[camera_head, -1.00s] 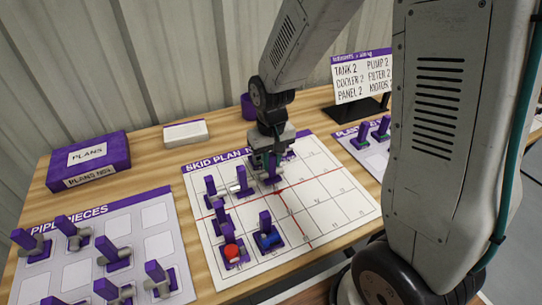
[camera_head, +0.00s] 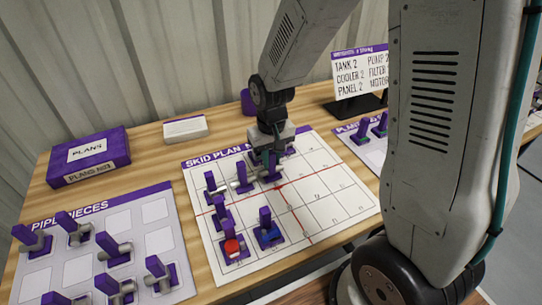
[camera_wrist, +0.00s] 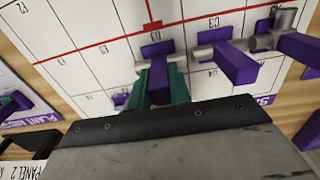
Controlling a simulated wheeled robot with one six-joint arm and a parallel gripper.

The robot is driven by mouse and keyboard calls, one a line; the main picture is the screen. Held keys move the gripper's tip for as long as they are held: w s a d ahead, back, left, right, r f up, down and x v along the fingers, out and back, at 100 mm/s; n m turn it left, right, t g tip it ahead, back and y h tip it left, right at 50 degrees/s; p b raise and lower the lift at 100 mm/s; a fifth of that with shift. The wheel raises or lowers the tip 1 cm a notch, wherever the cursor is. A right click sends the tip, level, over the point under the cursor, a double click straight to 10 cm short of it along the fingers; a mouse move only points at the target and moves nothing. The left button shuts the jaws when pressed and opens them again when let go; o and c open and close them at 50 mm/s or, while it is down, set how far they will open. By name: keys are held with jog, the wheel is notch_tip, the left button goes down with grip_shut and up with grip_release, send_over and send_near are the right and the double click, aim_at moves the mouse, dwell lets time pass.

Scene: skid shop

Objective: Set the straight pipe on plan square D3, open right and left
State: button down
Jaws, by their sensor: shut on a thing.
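The skid plan (camera_head: 342,200) is a white gridded sheet with a purple title strip and red lines. My gripper (camera_wrist: 158,85) has its teal fingers shut on the upright purple handle of the straight pipe (camera_wrist: 158,68). Grey pipe shows beside the handle in the wrist view. The held piece is at the plan surface beside the printed D3 label; I cannot tell whether its base rests fully flat. In the head view my gripper (camera_head: 268,158) hides much of it. Another pipe piece (camera_wrist: 232,62) stands close by on the C side, with its grey end towards the held piece.
Other purple-handled pieces stand on the plan, including one with a red part (camera_head: 232,248) and one with a blue part (camera_head: 268,236). The pipe pieces sheet (camera_head: 118,220) is at left, and the purple plans box (camera_head: 90,157) is behind it. The plan's right side is clear.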

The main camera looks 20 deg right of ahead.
jog(key=shift+f, duration=0.3)
jog(key=c, duration=1.2)
grip_release()
jog(key=shift+r, duration=0.25)
jog(key=shift+r, duration=0.3)
jog(key=shift+r, duration=3.5)
